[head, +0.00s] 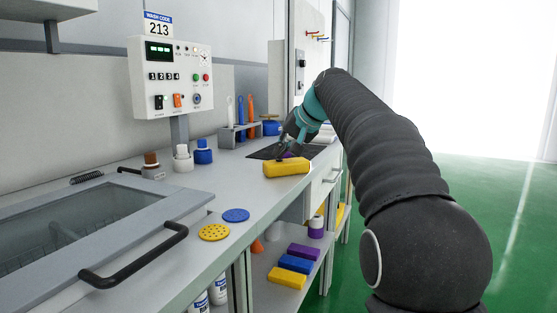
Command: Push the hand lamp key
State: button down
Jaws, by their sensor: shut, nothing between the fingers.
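My gripper (284,148) is at the end of my arm, low over the dark mat (262,153) on the counter. It is shut and empty, and its tips are small in this view. A yellow block-shaped thing (286,169) lies just in front of the gripper, near the counter's front edge. A purple thing (289,155) shows partly behind it, under the gripper. I cannot tell whether either is the hand lamp, and no key on them can be made out. I cannot tell whether the gripper touches them.
A control panel (173,77) with buttons and switches stands on a post at the back. A rack (240,137) holds upright tools. A basin lid (150,200) with a black handle (135,262) fills the near left.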

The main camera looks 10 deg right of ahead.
aim_at(281, 160)
jog(key=shift+f, duration=0.2)
jog(key=shift+r, duration=0.1)
jog(key=shift+r+p, duration=0.55)
jog(key=shift+p, duration=0.1)
jog(key=shift+r, duration=0.1)
notch_tip(281, 160, up, 4)
jog(key=p, duration=0.4)
jog(key=shift+r, duration=0.9)
